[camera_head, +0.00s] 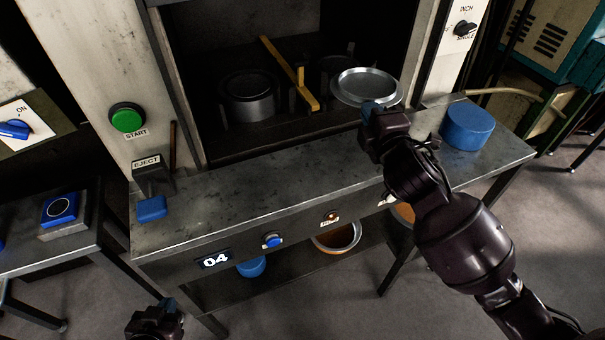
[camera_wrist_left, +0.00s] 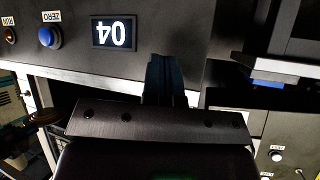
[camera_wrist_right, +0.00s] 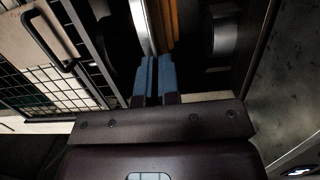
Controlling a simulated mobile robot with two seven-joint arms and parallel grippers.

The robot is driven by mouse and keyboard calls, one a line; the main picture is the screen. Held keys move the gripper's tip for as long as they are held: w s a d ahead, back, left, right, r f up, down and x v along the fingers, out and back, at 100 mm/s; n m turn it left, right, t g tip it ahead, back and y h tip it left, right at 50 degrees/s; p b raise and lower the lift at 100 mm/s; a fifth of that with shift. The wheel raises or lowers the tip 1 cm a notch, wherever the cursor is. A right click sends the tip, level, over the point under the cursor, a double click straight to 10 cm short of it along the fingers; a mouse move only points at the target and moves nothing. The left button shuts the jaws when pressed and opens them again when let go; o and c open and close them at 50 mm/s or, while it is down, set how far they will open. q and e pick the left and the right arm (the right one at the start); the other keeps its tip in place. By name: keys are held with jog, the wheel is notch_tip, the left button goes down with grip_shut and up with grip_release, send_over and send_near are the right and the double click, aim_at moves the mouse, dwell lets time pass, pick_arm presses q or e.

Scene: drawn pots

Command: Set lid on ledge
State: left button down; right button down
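The silver round lid (camera_head: 366,86) is at the right of the dark opening, above the front edge, partly covering what lies behind it. My right gripper (camera_head: 372,108) is at the lid's near rim. In the right wrist view its blue fingertips (camera_wrist_right: 155,75) are close together on the end of a thin silver edge, the lid (camera_wrist_right: 143,25) seen edge-on. The grey metal ledge (camera_head: 285,185) runs in front of the opening, its middle bare. My left gripper (camera_head: 160,308) is low in front of the bench; its fingertips (camera_wrist_left: 167,78) are together and empty.
A dark pot (camera_head: 248,97) stands left inside the opening, beside a yellow bar (camera_head: 290,72); another pot (camera_head: 336,64) is partly hidden behind the lid. A blue cylinder (camera_head: 468,126) stands on the ledge's right end. The eject lever (camera_head: 152,208) is at its left end.

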jog(key=b, duration=0.4)
send_over(354, 182)
notch_tip(354, 182, down, 15)
jog(key=shift+a+r, duration=0.1)
jog(key=shift+f, duration=0.55)
notch_tip(354, 182, down, 4)
jog(key=shift+r+b, duration=0.25)
jog(key=shift+b, duration=0.45)
jog(key=shift+f, duration=0.25)
jog(key=shift+r, duration=0.15)
jog(key=c, duration=1.8)
grip_release()
jog(key=shift+f, duration=0.25)
jog(key=shift+o, duration=0.9)
jog(key=shift+r, duration=0.1)
